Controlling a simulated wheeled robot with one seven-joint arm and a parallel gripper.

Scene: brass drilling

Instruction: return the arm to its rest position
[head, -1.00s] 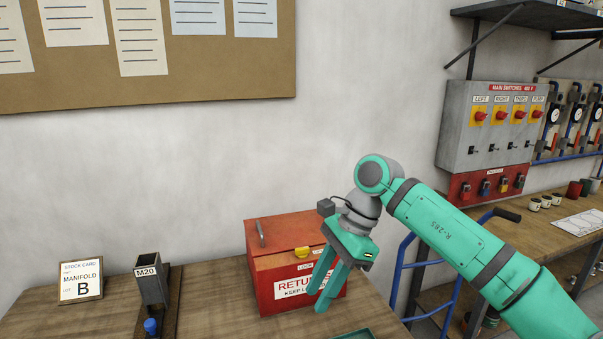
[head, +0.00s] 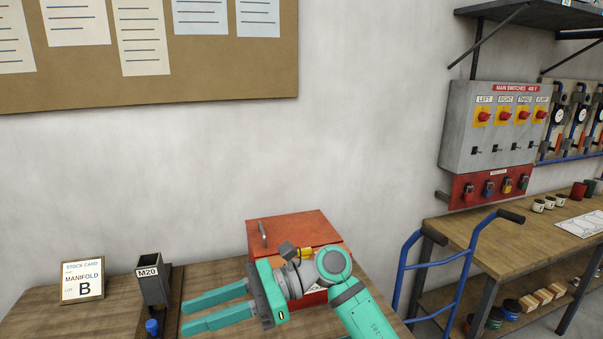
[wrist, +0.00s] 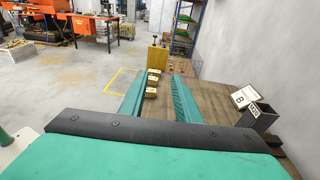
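My arm is folded low over the wooden bench (head: 60,315) in the head view. My gripper (head: 186,315) points left, its two teal fingers apart with nothing visible between them. It is in front of the red box (head: 300,230), whose front the wrist and arm partly cover. In the wrist view the gripper (wrist: 160,78) also shows its two fingers spread. Several small brass blocks (wrist: 151,82) appear beyond and between the fingers, seemingly resting on the bench and not gripped.
The M20 holder (head: 151,283) and the stock card (head: 82,281) stand left of the fingers. A blue hand truck (head: 465,262) stands right of the bench. The switch panel (head: 490,145) hangs on the wall.

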